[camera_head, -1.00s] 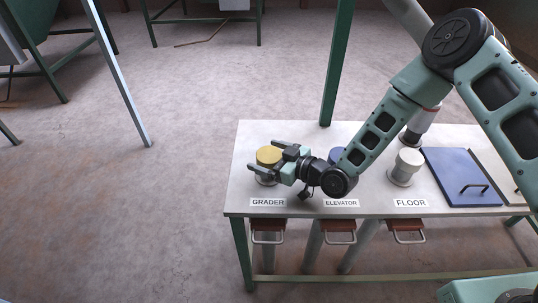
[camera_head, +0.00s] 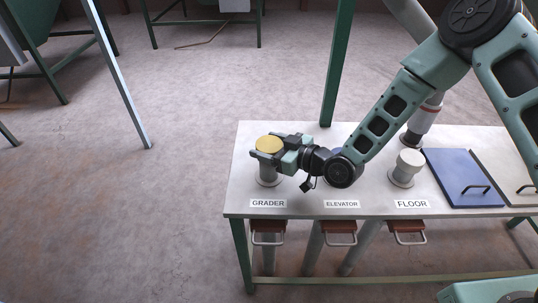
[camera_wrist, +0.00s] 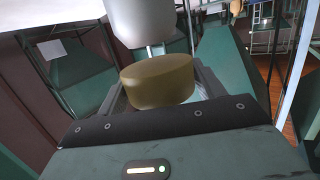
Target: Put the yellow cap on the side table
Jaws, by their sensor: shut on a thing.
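The yellow cap (camera_head: 268,144) is between the fingers of my gripper (camera_head: 266,151), which is shut on it, over the grey pipe stub (camera_head: 268,174) behind the GRADER label. The wrist view shows the cap (camera_wrist: 158,82) between the fingers, with a pale cylinder (camera_wrist: 142,20) close beyond it. I cannot tell how wide the gap between cap and stub is. No separate side table can be clearly made out; the white labelled table (camera_head: 240,180) is under my arm.
A white-capped stub (camera_head: 408,165) stands behind the FLOOR label. A blue panel with a handle (camera_head: 460,175) lies at right. A green post (camera_head: 337,70) rises behind the table. Open floor lies left.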

